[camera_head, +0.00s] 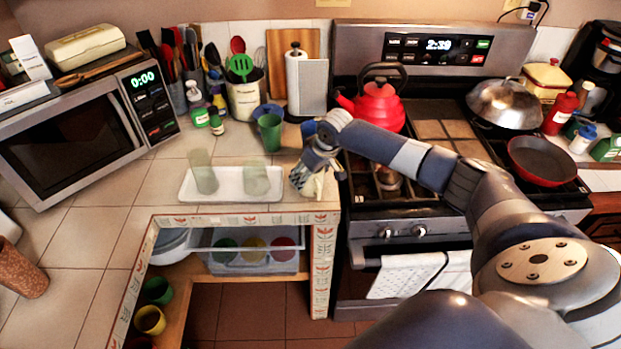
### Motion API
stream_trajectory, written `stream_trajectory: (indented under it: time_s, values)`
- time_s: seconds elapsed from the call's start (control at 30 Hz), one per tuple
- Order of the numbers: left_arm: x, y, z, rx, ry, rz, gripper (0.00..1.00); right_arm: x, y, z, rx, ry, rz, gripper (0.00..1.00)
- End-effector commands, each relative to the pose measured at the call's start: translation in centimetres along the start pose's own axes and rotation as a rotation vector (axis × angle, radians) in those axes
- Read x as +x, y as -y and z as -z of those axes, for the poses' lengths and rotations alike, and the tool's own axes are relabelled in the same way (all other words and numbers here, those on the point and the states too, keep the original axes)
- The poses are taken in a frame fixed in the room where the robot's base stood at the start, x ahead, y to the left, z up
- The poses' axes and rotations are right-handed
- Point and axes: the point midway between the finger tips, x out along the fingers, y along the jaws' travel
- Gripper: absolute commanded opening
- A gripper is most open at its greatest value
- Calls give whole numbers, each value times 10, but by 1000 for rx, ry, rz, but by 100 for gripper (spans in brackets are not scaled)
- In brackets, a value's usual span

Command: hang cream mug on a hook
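A small cream object, apparently the cream mug (314,187), is at the counter's front right corner, beside the stove. My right gripper (317,172) reaches in from the right over the stove and is right at the mug, covering much of it. Its fingers are around or just above the mug; I cannot tell whether they grip it. My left gripper is not in view. A green mug (157,290) and a yellow mug (150,320) are below the counter edge at the left, with part of a reddish one beneath. I cannot make out any hooks.
A white tray (230,196) with two translucent cups is left of my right gripper. A green cup (269,132) stands behind. A red kettle (378,105) and red pan (541,160) are on the stove. An open shelf space lies under the counter.

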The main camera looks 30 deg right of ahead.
Motion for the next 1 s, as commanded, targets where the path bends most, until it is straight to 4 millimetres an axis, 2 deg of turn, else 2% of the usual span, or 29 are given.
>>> stream_trajectory:
  time_s: [0.23,0.4,1.0]
  values:
    - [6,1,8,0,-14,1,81,-9,0,5,0,-4,1,27]
    - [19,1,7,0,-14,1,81,-33,0,14,-1,-6,0,27]
    - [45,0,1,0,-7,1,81,-80,72,-78,-3,-1,0,27]
